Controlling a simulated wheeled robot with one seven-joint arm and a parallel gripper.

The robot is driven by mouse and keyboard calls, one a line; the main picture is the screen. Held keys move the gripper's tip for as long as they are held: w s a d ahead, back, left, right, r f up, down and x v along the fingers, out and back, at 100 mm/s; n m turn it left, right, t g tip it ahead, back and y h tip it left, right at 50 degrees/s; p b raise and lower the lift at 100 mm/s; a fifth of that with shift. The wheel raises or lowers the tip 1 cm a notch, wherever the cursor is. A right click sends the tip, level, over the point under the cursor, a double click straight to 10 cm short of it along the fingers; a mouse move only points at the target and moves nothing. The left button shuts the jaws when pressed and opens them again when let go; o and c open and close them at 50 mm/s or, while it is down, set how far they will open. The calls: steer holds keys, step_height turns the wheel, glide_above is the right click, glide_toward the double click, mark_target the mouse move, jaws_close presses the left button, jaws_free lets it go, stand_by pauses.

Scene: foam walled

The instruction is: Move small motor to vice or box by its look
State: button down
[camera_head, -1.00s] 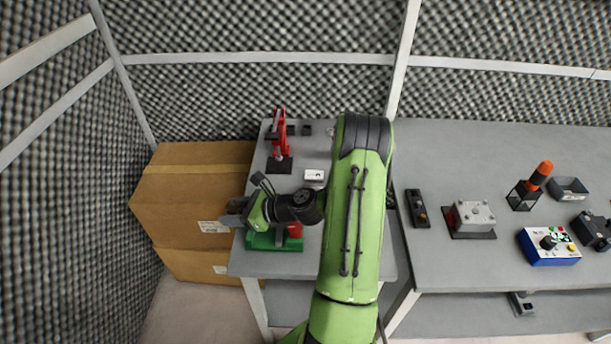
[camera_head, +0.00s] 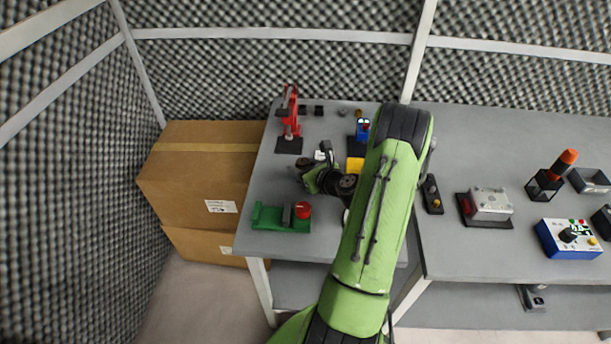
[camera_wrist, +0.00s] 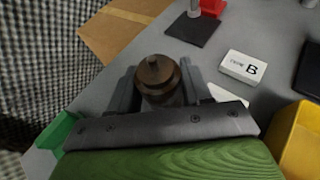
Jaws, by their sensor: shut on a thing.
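My gripper (camera_head: 303,173) is over the left table. In the wrist view its two grey fingers are shut on the small motor (camera_wrist: 158,80), a brown, rusty-looking cylinder with a short shaft on top, held roughly upright. A green fixture with a dark block and a red round part, perhaps the vice (camera_head: 270,217), stands at the table's front left, apart from my gripper. A yellow box (camera_head: 355,165) is right of my gripper and partly hidden by my arm. It also shows in the wrist view (camera_wrist: 301,140).
A red press (camera_head: 290,113) on a dark plate stands at the back left. A white block marked B (camera_wrist: 243,67) lies near my gripper. A blue device (camera_head: 362,127) stands behind the yellow box. Cardboard boxes (camera_head: 195,190) are left of the table. The right table holds several devices.

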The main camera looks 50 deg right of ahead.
steer(key=shift+f+b, duration=0.4)
steer(key=shift+f, duration=1.1)
steer(key=shift+f, duration=0.2)
steer(key=shift+c, duration=2.4)
jaws_free()
